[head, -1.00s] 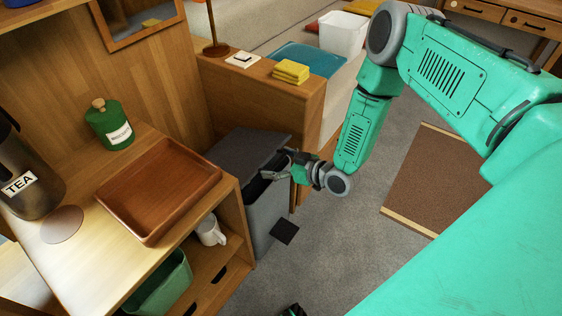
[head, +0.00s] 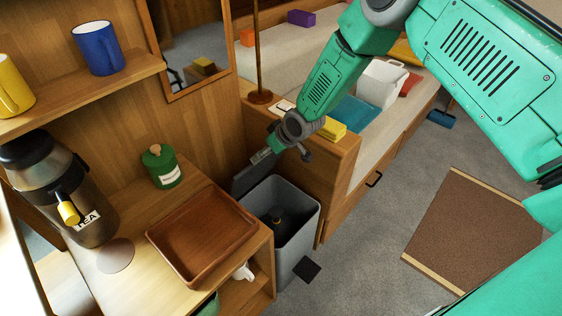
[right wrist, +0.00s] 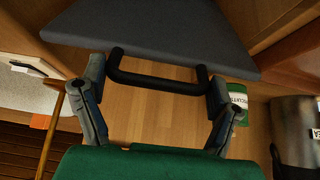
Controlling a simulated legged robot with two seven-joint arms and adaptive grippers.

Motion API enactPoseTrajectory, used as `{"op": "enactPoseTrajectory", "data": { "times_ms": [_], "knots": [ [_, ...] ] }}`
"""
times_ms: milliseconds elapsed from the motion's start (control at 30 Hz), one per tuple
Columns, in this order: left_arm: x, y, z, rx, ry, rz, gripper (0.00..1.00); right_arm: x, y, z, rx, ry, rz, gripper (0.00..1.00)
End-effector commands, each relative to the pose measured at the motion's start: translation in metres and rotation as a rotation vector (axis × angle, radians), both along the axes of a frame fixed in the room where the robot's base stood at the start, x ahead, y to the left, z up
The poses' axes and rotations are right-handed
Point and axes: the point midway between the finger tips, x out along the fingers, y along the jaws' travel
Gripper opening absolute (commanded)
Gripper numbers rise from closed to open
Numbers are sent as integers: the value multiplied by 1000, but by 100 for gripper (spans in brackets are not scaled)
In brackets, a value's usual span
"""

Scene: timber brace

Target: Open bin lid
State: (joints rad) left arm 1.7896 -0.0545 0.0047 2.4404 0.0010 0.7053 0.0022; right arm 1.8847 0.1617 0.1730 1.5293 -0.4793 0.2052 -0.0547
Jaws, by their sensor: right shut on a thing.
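The grey bin (head: 311,222) stands on the floor between the wooden counter and the bed-side cabinet. Its mouth is open and a small dark and brownish thing (head: 278,218) shows inside. The dark lid (head: 248,180) is tilted up steeply at the bin's back side, partly hidden by my gripper. In the right wrist view the lid (right wrist: 160,32) fills the top, with its black bar handle (right wrist: 160,82) below. My right gripper (head: 266,154) is at the raised lid; in the right wrist view its fingers (right wrist: 157,76) close on the handle from both ends. My left gripper is out of view.
A wooden tray (head: 205,240), green jar (head: 162,167) and tea dispenser (head: 70,200) stand on the counter left of the bin. A brown mat (head: 470,230) lies on open floor.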

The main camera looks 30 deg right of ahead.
Motion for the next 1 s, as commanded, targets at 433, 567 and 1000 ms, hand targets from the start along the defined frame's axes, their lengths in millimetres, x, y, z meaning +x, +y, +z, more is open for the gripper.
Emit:
{"op": "enactPoseTrajectory", "data": {
  "times_ms": [433,567,1000],
  "knots": [
    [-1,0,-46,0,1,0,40,74,34,11,-49,125,3,31],
    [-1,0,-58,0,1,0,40,90,41,13,-49,125,3,31],
    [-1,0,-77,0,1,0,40,116,52,14,-50,130,4,31]
  ]
}}
